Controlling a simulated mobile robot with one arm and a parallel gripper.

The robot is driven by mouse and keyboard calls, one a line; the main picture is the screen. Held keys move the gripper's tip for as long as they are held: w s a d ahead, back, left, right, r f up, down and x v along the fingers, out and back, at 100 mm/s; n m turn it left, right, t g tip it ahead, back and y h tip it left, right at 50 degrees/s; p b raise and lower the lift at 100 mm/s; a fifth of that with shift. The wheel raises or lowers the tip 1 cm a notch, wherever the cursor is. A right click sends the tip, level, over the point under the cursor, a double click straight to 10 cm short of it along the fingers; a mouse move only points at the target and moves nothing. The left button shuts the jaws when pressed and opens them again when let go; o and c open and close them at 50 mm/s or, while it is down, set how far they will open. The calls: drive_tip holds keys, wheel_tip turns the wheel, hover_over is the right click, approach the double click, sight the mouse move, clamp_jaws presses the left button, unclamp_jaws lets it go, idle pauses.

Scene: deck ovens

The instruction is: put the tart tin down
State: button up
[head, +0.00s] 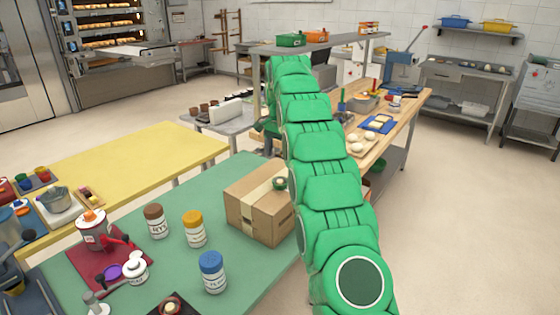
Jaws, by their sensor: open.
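My green arm rises from the bottom of the head view and runs away from me toward the shelf above the wooden bench. Its links cover the middle of the picture. I cannot make out my gripper; the far end of the arm is hidden behind its own links. A dark green part shows just left of the arm beside the wooden bench, but I cannot tell what it is. I cannot identify a tart tin anywhere in the view.
A green table (150,200) holds a cardboard box (258,212), jars and a red mat. A yellow table (150,158) stands behind. The wooden bench (398,128) holds dough balls (355,147) and a blue mat (378,124). Floor is clear at right.

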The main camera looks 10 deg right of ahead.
drive_tip(key=shift+r, duration=0.9)
drive_tip(key=s+d+r+n+g, duration=0.1)
drive_tip(key=s+r+n, duration=0.15)
drive_tip(key=s, duration=1.15)
drive_tip(key=s+d+r+n, duration=0.15)
drive_tip(key=s+r, duration=0.25)
drive_tip(key=s, duration=1.1)
drive_tip(key=s+f+n, duration=0.1)
drive_tip(key=s+f, duration=0.2)
drive_tip(key=s, duration=0.7)
drive_tip(key=s+f+n, duration=0.2)
drive_tip(key=s+f, duration=0.1)
drive_tip(key=s, duration=0.8)
drive_tip(key=s+f+n, duration=0.2)
drive_tip(key=s+f, duration=0.1)
drive_tip(key=s, duration=0.7)
drive_tip(key=shift+s+f+g, duration=0.25)
drive_tip(key=shift+s+g, duration=0.05)
drive_tip(key=shift+g, duration=0.1)
